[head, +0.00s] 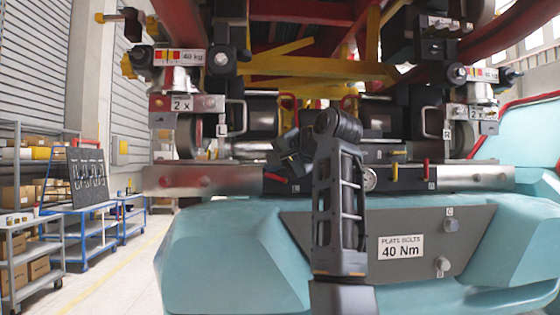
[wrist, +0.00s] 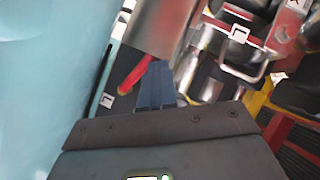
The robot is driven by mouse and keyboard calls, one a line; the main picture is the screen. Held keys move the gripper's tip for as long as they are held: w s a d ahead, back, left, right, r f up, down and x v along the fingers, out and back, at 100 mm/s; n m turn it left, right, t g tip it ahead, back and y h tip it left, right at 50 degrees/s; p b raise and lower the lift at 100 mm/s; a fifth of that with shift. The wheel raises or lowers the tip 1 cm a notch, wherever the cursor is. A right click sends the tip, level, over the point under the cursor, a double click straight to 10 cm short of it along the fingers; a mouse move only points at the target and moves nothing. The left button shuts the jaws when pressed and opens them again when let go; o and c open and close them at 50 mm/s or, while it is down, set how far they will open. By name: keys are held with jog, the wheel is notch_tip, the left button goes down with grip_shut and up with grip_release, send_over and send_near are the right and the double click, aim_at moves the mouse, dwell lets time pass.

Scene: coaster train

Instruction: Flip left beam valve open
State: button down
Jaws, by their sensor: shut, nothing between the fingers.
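The left beam valve shows as a red lever (head: 275,177) on the dark front face of the beam, left of my arm. A small white tag (head: 296,188) sits just right of it. In the wrist view the red lever (wrist: 134,76) slants across a dark block, with the tag (wrist: 106,101) nearby. My gripper (wrist: 157,70) is shut and empty, its fingertips right beside the lever; I cannot tell whether they touch. In the head view my gripper (head: 291,158) is just above the lever, its fingertips hard to make out.
A yellow lever (head: 395,172) and another red lever (head: 427,169) sit farther right on the beam. A teal body with a grey plate (head: 340,228) lies below. Handles (wrist: 243,72) and brackets crowd the gripper's right.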

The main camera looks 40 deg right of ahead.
jog(key=shift+w+f+n+g+h, duration=0.15)
jog(key=shift+n+g+h, duration=0.15)
jog(key=shift+n+g, duration=0.2)
jog(key=shift+a, duration=0.1)
jog(key=shift+r, duration=0.75)
